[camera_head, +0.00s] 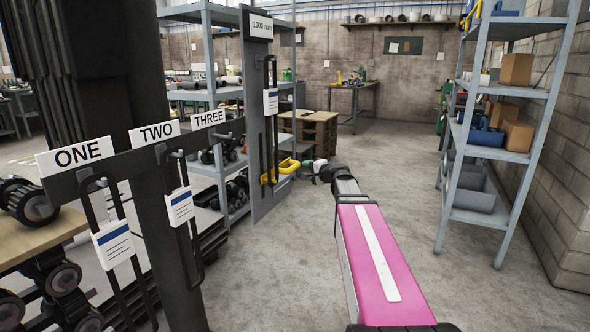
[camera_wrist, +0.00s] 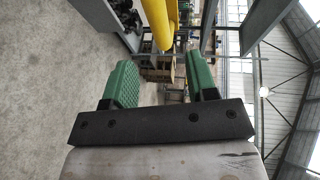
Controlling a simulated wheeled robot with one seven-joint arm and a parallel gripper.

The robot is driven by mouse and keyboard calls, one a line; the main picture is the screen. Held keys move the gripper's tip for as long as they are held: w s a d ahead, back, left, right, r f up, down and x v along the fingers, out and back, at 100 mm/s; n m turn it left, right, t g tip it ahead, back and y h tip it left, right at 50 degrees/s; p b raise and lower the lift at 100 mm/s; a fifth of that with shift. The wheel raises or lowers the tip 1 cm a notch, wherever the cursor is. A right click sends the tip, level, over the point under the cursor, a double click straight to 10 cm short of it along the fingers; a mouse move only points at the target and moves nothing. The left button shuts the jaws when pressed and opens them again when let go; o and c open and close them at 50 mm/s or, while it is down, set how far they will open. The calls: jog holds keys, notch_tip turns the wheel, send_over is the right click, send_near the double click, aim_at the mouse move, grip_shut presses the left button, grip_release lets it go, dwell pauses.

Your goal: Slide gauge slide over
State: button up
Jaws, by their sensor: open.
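A yellow handle (camera_head: 284,168), which I take to be the gauge slide, sits low on the grey upright panel (camera_head: 262,150) with the "1000 mm" sign. A dark hanging piece with a white tag (camera_head: 271,102) is on the same panel, above the handle. My gripper (camera_head: 307,168) is small in the head view, just right of the yellow handle. In the wrist view its green-padded fingers (camera_wrist: 160,75) stand apart with nothing between them. A yellow bar (camera_wrist: 158,24) shows ahead of the fingertips there. I cannot tell whether it touches them.
A dark rack at left has hooks labelled ONE (camera_head: 78,154), TWO (camera_head: 158,132) and THREE (camera_head: 208,118), with tagged dark pieces hanging. A grey shelf unit (camera_head: 490,140) stands at right. Wooden pallets (camera_head: 310,132) are behind my gripper. The middle floor is clear.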

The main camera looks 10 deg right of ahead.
aim_at(295, 168)
jog(key=x, duration=0.9)
jog(key=shift+w+a+f, duration=0.2)
jog(key=shift+w+a, duration=0.05)
grip_shut()
